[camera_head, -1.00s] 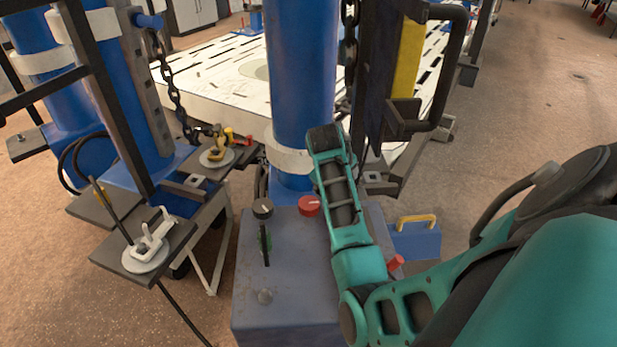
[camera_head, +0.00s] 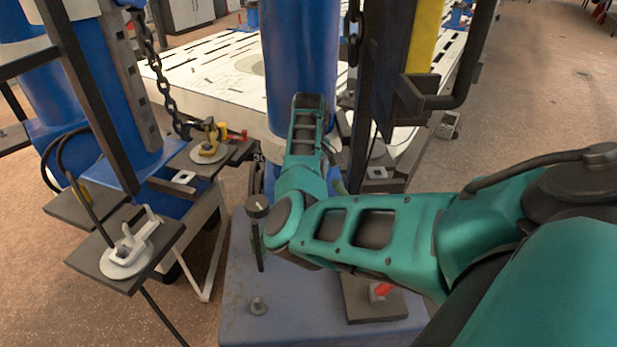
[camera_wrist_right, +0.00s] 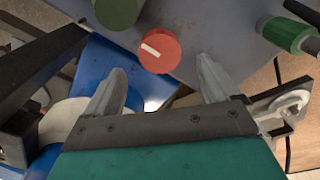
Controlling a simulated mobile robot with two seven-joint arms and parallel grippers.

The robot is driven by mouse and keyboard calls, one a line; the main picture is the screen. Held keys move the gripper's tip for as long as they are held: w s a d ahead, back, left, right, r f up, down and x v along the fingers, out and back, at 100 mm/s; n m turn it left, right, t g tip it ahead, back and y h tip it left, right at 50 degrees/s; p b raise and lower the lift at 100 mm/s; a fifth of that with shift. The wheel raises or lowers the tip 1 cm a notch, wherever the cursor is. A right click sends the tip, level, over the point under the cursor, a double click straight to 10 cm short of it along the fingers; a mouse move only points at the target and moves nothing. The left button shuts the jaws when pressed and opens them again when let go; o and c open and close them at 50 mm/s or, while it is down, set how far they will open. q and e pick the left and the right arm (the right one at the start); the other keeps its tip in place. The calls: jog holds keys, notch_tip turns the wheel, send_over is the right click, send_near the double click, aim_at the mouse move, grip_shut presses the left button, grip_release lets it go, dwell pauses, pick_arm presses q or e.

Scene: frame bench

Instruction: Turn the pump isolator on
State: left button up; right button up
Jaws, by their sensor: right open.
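A red round knob with a white line (camera_wrist_right: 158,50) is on the grey panel in the right wrist view; it appears to be the pump isolator. The white line lies slanted across its face. My right gripper (camera_wrist_right: 160,72) is open, its two pale fingers apart, with the knob just beyond and between the tips. I cannot tell whether they touch it. In the head view my right arm hides the knob and the fingertips. My left gripper is not in view.
A black knob (camera_head: 257,206) and a lever below it stand on the grey box (camera_head: 235,290). In the wrist view, a green knob (camera_wrist_right: 117,9) and a green handle (camera_wrist_right: 286,34) flank the red knob. A blue column (camera_head: 300,60) rises behind the box.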

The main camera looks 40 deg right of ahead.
notch_tip(320, 180, down, 6)
jog(key=shift+r+b, duration=0.1)
jog(key=shift+b, duration=0.7)
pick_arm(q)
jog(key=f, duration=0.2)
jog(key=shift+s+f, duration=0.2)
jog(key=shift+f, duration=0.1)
pick_arm(e)
jog(key=shift+c, duration=0.3)
